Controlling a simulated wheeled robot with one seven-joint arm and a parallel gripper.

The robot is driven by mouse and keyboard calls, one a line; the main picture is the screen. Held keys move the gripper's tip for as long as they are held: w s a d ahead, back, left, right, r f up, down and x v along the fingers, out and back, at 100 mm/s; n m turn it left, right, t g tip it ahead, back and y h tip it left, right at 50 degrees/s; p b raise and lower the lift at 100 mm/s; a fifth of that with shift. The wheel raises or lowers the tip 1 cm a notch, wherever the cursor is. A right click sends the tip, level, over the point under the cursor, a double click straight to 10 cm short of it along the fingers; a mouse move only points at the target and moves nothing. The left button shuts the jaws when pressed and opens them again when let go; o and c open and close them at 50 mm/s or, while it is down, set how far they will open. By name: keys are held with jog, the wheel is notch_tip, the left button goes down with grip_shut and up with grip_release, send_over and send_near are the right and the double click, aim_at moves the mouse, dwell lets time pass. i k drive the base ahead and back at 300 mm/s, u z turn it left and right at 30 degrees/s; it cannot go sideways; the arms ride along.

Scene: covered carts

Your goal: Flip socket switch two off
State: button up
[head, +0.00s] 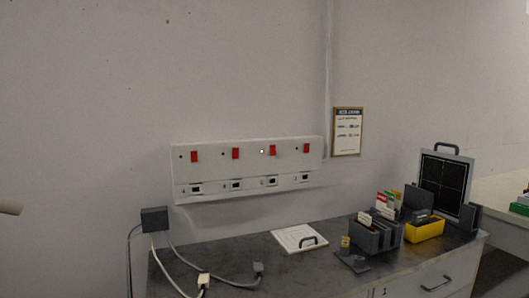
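A white socket panel (248,174) is fixed to the wall above the counter in the head view. It carries a row of red rocker switches, each with a small indicator beside it and a dark socket below. From the left these include the first (194,156), the second (235,153), the third (272,150) and the far-right one (306,148). Only the indicator (262,152) beside the third switch glows. The socket labels are too small to read surely, so I cannot tell which switch is numbered two. My gripper is not in view.
A framed notice (347,131) hangs right of the panel. Space before the switches looks clear.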

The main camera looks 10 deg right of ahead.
aim_at(272, 148)
jog(key=z, duration=0.3)
jog(key=i, duration=1)
jog(key=u, duration=0.05)
